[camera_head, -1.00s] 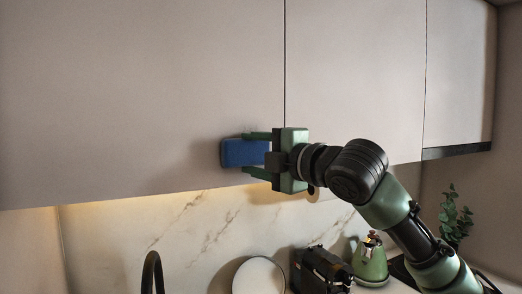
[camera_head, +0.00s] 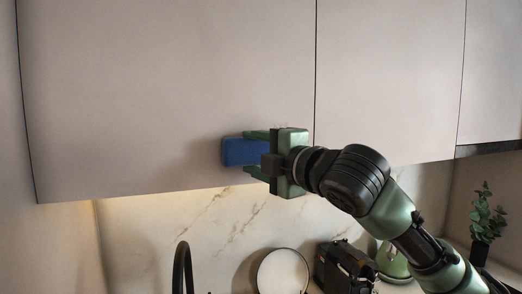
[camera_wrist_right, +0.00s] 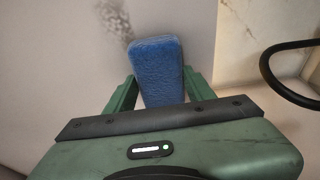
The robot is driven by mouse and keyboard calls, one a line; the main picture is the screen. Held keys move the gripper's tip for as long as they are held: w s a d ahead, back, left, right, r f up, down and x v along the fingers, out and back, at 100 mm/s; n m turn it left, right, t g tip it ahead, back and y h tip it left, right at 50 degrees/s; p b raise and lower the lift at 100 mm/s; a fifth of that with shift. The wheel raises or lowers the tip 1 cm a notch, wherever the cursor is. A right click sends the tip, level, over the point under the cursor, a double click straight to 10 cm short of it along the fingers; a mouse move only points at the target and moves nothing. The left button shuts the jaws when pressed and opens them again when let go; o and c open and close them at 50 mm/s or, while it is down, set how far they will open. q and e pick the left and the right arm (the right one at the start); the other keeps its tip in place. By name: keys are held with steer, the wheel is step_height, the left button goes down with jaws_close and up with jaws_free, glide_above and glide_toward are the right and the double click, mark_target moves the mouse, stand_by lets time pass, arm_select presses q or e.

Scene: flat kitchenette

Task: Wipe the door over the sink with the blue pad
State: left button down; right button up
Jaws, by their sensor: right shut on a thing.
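The blue pad (camera_head: 242,152) is in my right gripper (camera_head: 258,154), near the lower edge of the pale door (camera_head: 160,90) over the sink. The pad lies flat to the door face; whether it touches cannot be told. In the right wrist view the pad (camera_wrist_right: 158,70) sits between the two green fingers of my right gripper (camera_wrist_right: 155,88). A dark smudge (camera_wrist_right: 114,20) shows on the door beyond the pad's upper left end. My left gripper is not in view. The sink basin is out of view.
A black tap (camera_head: 182,268) stands below the door; it also shows in the right wrist view (camera_wrist_right: 285,75). A round white plate (camera_head: 283,272), a black appliance (camera_head: 345,268), a green kettle (camera_head: 394,262) and a plant (camera_head: 484,218) stand to the right. More cabinet doors (camera_head: 385,80) continue right.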

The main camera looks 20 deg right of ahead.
steer(key=shift+d+r+p, duration=1.15)
steer(key=shift+d+p, duration=0.35)
steer(key=shift+d, duration=4.05)
steer(key=shift+a, duration=5.55)
steer(key=shift+s, duration=0.65)
steer(key=shift+a+v, duration=0.25)
steer(key=shift+v, duration=0.85)
steer(key=shift+a+v, duration=0.25)
steer(key=shift+v, duration=0.85)
steer(key=shift+s, duration=0.15)
